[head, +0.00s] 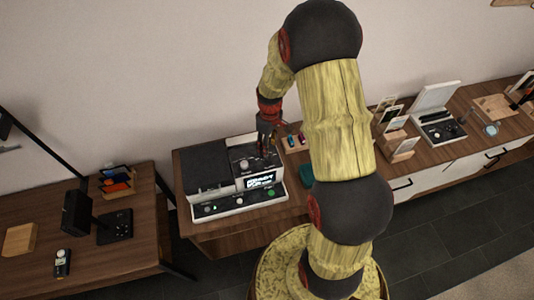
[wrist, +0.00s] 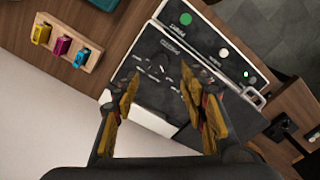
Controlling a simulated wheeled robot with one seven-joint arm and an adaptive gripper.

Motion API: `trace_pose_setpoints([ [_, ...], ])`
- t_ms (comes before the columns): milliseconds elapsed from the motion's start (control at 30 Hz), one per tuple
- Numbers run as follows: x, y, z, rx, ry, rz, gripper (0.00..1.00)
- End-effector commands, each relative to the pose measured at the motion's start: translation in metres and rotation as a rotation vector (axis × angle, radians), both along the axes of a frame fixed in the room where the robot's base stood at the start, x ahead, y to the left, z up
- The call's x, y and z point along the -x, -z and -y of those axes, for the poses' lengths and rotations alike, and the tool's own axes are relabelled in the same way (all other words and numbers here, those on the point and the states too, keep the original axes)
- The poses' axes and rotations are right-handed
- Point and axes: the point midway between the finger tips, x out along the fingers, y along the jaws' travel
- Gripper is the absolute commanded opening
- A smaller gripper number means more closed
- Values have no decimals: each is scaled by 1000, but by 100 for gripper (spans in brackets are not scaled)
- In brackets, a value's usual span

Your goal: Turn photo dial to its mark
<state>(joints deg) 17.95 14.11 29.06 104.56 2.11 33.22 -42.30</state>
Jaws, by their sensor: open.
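The photo machine (head: 183,178) is a grey and white box with a black top panel, standing on the middle wooden cabinet. My gripper (head: 267,146) is above the back right of its panel, in front of the wall. In the wrist view my gripper (wrist: 160,71) is open, its two yellow-brown fingers apart over the black panel (wrist: 200,60). Small white marks show on the panel between the fingertips. Nothing is held, and I cannot tell whether the fingertips touch the panel.
The machine's front strip has a green button (wrist: 185,18), a white knob (wrist: 224,53) and a lit display (head: 260,181). A wooden holder (wrist: 63,50) with yellow, pink and blue cartridges stands beside it. A desk (head: 35,268) is at left, a long counter (head: 460,110) at right.

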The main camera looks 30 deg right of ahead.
Motion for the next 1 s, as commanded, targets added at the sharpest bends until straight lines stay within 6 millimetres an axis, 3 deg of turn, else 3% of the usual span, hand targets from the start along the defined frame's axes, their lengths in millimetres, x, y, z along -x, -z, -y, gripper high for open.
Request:
trace_pose_setpoints([
  [533, 1, 68, -2, -1, -7, -2, 43],
  [1000, 1, 77, -2, -1, -7, -1, 39],
])
